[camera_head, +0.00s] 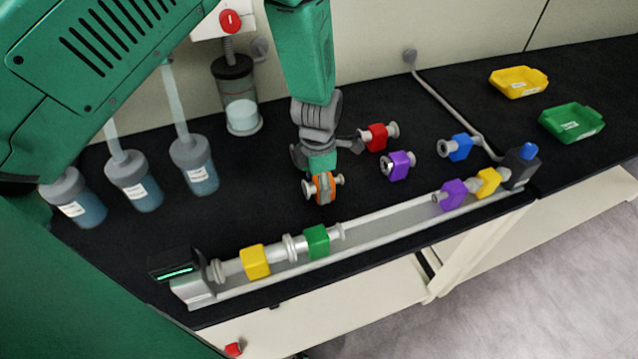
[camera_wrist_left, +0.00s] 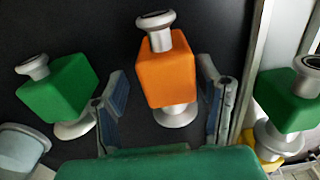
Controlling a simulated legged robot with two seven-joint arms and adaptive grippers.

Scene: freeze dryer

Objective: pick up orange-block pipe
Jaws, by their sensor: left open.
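The orange-block pipe (camera_head: 325,186) lies on the black bench top, behind the long rail, in the head view. It has an orange cube with a silver flanged end on each side. My left gripper (camera_head: 325,156) is just above it, pointing down, with its jaws apart. In the left wrist view, the orange block (camera_wrist_left: 166,78) shows between the two open fingers of the left gripper (camera_wrist_left: 163,95). Dark gaps show on both sides, and I cannot tell whether any finger touches it. My right gripper is in neither view.
A loose green-block pipe (camera_wrist_left: 57,88) is close outside one finger. Red (camera_head: 373,137), purple (camera_head: 398,165) and blue (camera_head: 460,147) block pipes lie to the right. The rail (camera_head: 365,237) in front carries several pipes. Bottles (camera_head: 133,182) stand left; yellow (camera_head: 518,82) and green (camera_head: 572,122) trays lie far right.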

